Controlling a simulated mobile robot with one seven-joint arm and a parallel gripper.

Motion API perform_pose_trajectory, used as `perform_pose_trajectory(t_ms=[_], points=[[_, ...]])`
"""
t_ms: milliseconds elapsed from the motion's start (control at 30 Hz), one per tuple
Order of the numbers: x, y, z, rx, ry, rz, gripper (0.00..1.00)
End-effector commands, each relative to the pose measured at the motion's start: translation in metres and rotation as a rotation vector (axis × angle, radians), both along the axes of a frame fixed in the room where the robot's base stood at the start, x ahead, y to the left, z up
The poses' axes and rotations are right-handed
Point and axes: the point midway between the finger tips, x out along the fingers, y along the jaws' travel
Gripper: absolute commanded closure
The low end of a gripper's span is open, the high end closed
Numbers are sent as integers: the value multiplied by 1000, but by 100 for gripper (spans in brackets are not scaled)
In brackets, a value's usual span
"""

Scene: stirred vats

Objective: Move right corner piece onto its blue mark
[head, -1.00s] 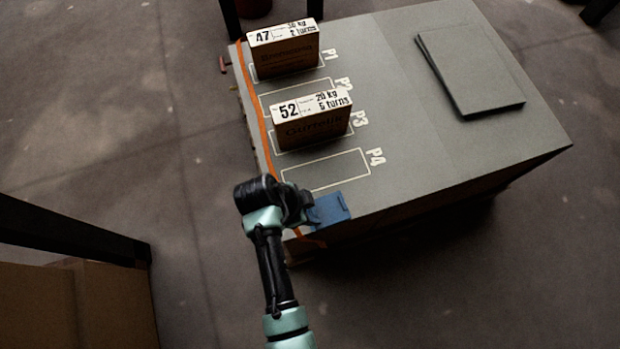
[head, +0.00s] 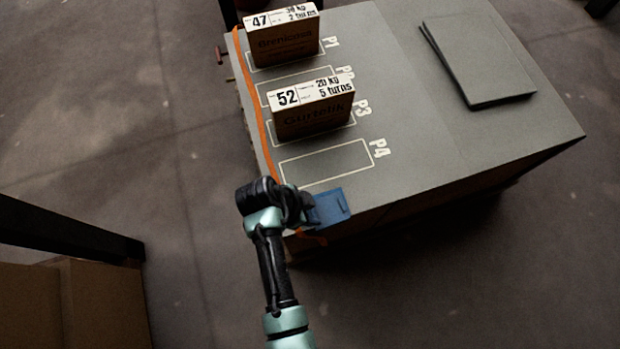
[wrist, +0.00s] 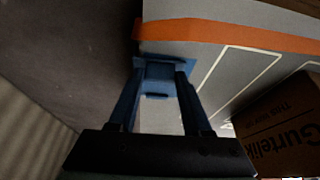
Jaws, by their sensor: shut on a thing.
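A blue corner piece (head: 330,208) is at the near left corner of the grey block's top, just in front of the P4 outline. My gripper (head: 307,208) reaches it from the left and is shut on it. In the wrist view, both fingers of my gripper (wrist: 158,84) are around the blue piece (wrist: 160,70), close to the orange strap. I cannot tell whether the piece touches the top. No separate blue mark can be made out; the piece and gripper may cover it.
An orange strap (head: 262,130) runs along the left edge of the grey block (head: 430,140). Box 52 (head: 312,112) stands at P3 and box 47 (head: 285,40) at P1. The P4 outline (head: 327,162) is empty. A dark flat panel (head: 475,65) lies at the right.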

Motion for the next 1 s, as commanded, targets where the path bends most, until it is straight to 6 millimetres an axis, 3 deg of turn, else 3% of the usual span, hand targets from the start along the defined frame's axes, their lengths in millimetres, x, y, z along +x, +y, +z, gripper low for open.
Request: perform_pose_trajectory(t_ms=[200, 233, 400, 767, 1000], points=[[0, 0, 0, 0, 0, 0, 100], [0, 0, 0, 0, 0, 0, 48], [0, 0, 0, 0, 0, 0, 17], [-1, 1, 4, 0, 0, 0, 16], [-5, 16, 42, 1, -3, 2, 16]])
